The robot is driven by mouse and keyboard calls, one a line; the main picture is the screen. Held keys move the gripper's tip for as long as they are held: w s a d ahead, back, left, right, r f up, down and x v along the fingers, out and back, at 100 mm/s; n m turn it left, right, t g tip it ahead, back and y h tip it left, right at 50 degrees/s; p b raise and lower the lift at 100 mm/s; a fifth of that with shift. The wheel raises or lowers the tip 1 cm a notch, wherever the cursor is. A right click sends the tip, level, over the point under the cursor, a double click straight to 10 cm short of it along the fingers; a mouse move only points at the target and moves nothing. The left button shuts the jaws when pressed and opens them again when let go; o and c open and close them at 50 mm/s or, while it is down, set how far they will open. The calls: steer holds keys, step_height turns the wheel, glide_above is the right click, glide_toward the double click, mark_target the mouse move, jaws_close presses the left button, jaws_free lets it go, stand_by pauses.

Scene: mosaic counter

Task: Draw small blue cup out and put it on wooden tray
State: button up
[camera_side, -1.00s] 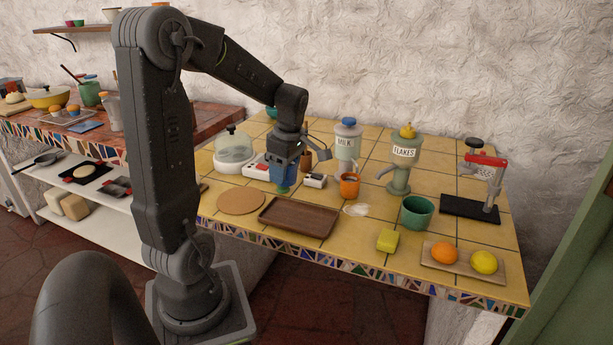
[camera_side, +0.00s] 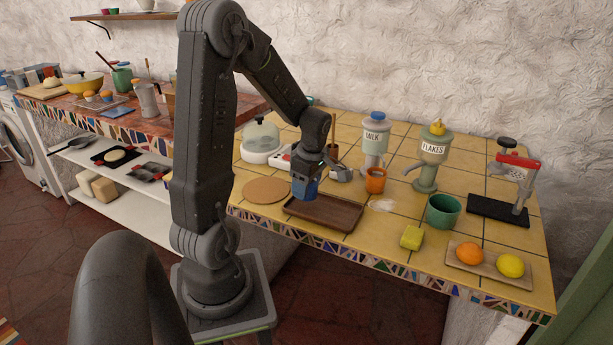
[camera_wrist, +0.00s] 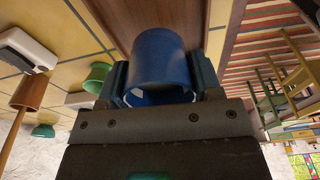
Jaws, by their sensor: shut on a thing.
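The small blue cup (camera_side: 306,188) is between the jaws of my gripper (camera_side: 304,184), which is shut on it. In the wrist view the blue cup (camera_wrist: 160,58) fills the space between the two fingers, one on each side. The brown wooden tray (camera_side: 345,220) lies flat near the front edge of the counter. My gripper and the cup are over its left back part. In the wrist view the tray (camera_wrist: 190,15) shows beyond the cup. I cannot tell whether the cup touches it. A green cup (camera_wrist: 98,77) stands apart to the left in the wrist view.
A round cork mat (camera_side: 265,190) lies left of the tray. An orange cup (camera_side: 375,181), a milk dispenser (camera_side: 374,140) and a flakes dispenser (camera_side: 432,160) stand behind to the right. A green pot (camera_side: 443,210) and yellow sponge (camera_side: 412,237) are further right. The tray's visible surface is clear.

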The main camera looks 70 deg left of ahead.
steer(key=shift+f, duration=0.4)
steer(key=shift+f, duration=0.95)
stand_by(1.1)
steer(key=o, duration=1.1)
steer(key=shift+r, duration=3.5)
